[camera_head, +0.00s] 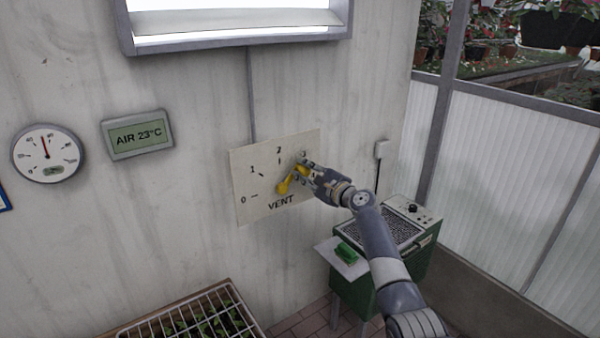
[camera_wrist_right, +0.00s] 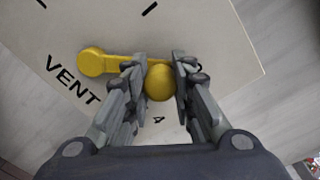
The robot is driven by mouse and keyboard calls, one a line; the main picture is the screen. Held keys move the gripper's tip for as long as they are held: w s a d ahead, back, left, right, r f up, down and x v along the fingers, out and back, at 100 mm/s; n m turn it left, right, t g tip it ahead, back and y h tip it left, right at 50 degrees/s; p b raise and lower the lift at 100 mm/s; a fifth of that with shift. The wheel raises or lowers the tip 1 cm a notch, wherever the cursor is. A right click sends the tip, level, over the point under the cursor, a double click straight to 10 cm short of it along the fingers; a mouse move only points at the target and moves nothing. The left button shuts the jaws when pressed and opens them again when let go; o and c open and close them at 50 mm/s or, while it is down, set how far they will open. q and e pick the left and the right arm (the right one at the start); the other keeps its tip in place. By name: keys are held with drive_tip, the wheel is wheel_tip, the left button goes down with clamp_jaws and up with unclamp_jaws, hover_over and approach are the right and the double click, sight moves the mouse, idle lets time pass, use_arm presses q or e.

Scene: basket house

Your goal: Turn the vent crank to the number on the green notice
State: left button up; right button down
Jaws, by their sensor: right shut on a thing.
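The vent plate (camera_head: 254,164) is a pale square panel on the wall with numbers around a yellow crank (camera_head: 284,187). The crank arm points up and right, toward a number largely hidden by my gripper. In the right wrist view, the crank hub (camera_wrist_right: 91,62) is at left and its round knob (camera_wrist_right: 160,83) sits between my fingers. My right gripper (camera_head: 303,170) is shut on the knob; its fingers also show in the right wrist view (camera_wrist_right: 161,75). A 4 is readable below the knob there. I see no green notice with a number. My left gripper is out of view.
A round gauge (camera_head: 47,153) and an air display (camera_head: 137,134) reading 23°C hang at left. A green heater-like box (camera_head: 408,225) with a side shelf (camera_head: 335,250) stands below right. A wire rack (camera_head: 190,318) over seedlings is below.

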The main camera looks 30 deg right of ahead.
wheel_tip(320, 180, down, 6)
drive_tip(key=d+m+b, duration=0.1)
drive_tip(key=d+m, duration=0.1)
drive_tip(key=m, duration=0.7)
drive_tip(key=shift+w+d, duration=0.15)
drive_tip(key=shift+d, duration=0.15)
drive_tip(key=shift+f, duration=0.1)
drive_tip(key=c, duration=1.3)
unclamp_jaws()
drive_tip(key=s, duration=0.4)
drive_tip(key=s+d, duration=0.1)
drive_tip(key=s, duration=0.2)
drive_tip(key=s+d, duration=0.1)
drive_tip(key=s, duration=0.3)
drive_tip(key=shift+s, duration=0.35)
